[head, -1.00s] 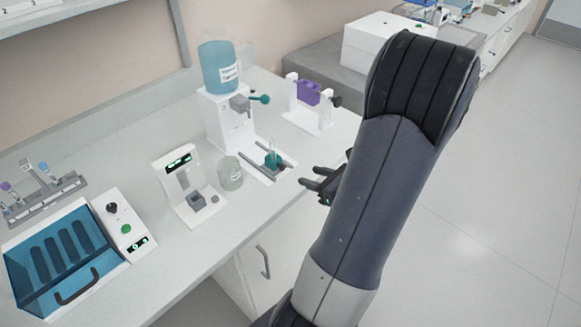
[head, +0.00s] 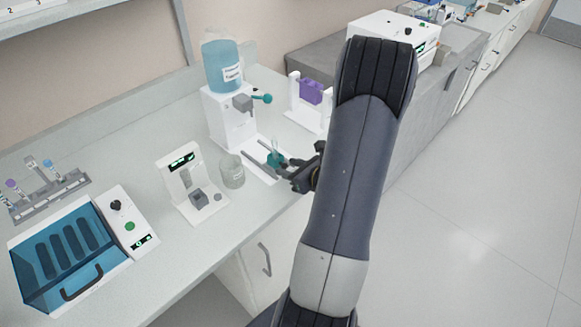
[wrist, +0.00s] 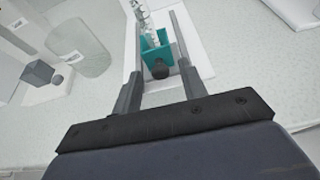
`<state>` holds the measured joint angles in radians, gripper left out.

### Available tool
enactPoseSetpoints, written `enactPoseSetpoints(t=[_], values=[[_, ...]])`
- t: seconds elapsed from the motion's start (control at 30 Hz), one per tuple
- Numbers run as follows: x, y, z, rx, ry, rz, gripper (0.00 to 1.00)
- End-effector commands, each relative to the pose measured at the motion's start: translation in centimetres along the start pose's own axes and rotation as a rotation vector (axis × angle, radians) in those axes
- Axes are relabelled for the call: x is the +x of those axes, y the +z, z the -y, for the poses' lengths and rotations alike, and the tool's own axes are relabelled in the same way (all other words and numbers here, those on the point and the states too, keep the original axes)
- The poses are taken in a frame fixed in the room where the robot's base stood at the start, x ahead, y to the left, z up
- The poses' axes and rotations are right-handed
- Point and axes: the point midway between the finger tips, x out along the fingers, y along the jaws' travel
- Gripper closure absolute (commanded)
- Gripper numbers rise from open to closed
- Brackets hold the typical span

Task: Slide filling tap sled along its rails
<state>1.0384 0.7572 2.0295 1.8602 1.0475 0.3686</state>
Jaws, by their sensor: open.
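The teal tap sled (head: 275,158) sits on grey rails (head: 256,163) on a white base in front of the filling station (head: 229,118). In the wrist view the sled (wrist: 157,54) is a teal block with a dark round knob (wrist: 160,70) facing me. A clear tube (wrist: 146,24) stands upright in it. My gripper (head: 290,170) is open at the front of the rails; in the wrist view its fingers (wrist: 161,84) lie either side of the knob. I cannot tell whether they touch it.
A glass beaker (head: 232,171) stands left of the rails, beside a white device with a display (head: 185,180). A purple block on a white stand (head: 311,92) is behind right. A blue-lidded box (head: 66,250) and tube rack (head: 47,193) are at left.

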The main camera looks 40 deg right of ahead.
Motion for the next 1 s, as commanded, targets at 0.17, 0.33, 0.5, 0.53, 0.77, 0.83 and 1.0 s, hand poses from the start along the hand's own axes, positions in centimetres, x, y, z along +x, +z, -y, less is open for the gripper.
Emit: enactPoseSetpoints(t=[0.17, 0.33, 0.5, 0.53, 0.77, 0.83, 1.0], values=[[-0.02, 0.00, 0.00, 0.000, 0.000, 0.000, 0.67], [-0.03, 0.01, 0.00, 0.000, 0.000, 0.000, 0.81], [-0.03, 0.01, 0.00, 0.000, 0.000, 0.000, 0.95], [-0.03, 0.01, 0.00, 0.000, 0.000, 0.000, 0.97], [-0.04, 0.02, 0.01, 0.000, 0.000, 0.000, 1.00], [-0.04, 0.02, 0.01, 0.000, 0.000, 0.000, 1.00], [0.40, 0.10, 0.01, -0.002, 0.001, 0.000, 1.00]])
